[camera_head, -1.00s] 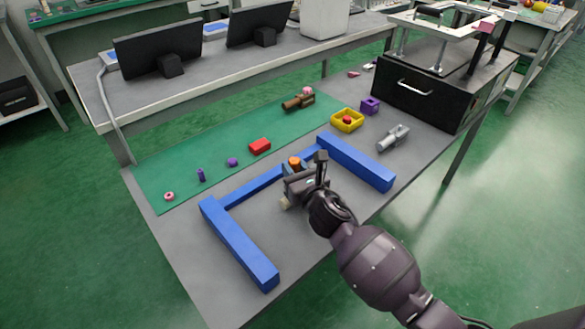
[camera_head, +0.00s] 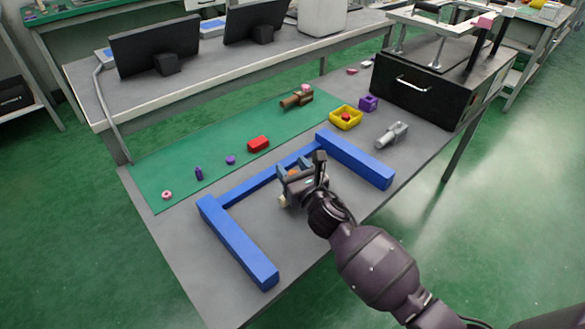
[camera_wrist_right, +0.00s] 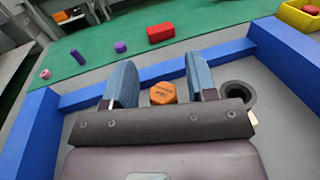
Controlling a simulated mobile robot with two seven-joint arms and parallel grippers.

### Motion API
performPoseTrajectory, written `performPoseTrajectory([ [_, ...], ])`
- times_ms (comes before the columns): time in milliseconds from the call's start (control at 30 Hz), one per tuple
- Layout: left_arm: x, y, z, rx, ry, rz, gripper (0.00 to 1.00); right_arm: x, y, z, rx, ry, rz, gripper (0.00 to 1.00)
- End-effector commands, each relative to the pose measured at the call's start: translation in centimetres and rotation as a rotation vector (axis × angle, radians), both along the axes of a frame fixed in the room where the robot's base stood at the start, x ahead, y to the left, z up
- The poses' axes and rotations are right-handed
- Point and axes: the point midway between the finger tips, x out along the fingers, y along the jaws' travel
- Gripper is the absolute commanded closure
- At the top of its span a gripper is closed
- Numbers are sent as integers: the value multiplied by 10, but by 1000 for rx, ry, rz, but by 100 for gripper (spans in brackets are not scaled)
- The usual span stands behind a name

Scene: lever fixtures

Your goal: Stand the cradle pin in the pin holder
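An orange hexagonal piece, probably the cradle pin, shows its flat top in the right wrist view (camera_wrist_right: 163,93) and as a small orange patch in the head view (camera_head: 293,173). My right gripper (camera_head: 294,168) is open, with one blue finger pad on each side of the piece and a visible gap to both. Its lower part is hidden by the gripper. A grey ring with a dark hole, probably the pin holder (camera_wrist_right: 238,95), stands just right of the right finger in the wrist view. In the head view my gripper hides it. My left gripper is not in view.
Blue bars (camera_head: 238,244) frame the work area on its left, back and right (camera_head: 356,161). Behind them, a green mat (camera_head: 220,150) holds a red block (camera_head: 258,144) and small purple and pink pieces. A yellow tray (camera_head: 346,117) and a grey fixture (camera_head: 393,135) stand right.

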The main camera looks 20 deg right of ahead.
Motion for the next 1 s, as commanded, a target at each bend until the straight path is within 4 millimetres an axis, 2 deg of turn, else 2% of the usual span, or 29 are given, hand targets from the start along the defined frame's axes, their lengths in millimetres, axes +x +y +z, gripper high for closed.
performPoseTrajectory([
  [167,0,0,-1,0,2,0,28,0,0,1,0,-1,0,48],
  [333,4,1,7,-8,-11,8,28,1,0,20,1,-9,1,48],
  [433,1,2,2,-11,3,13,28,-14,-2,15,-1,-2,0,48],
  [800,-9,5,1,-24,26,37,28,-76,-8,14,1,-1,-1,48],
  [1000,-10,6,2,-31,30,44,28,-104,-11,13,0,0,0,48],
])
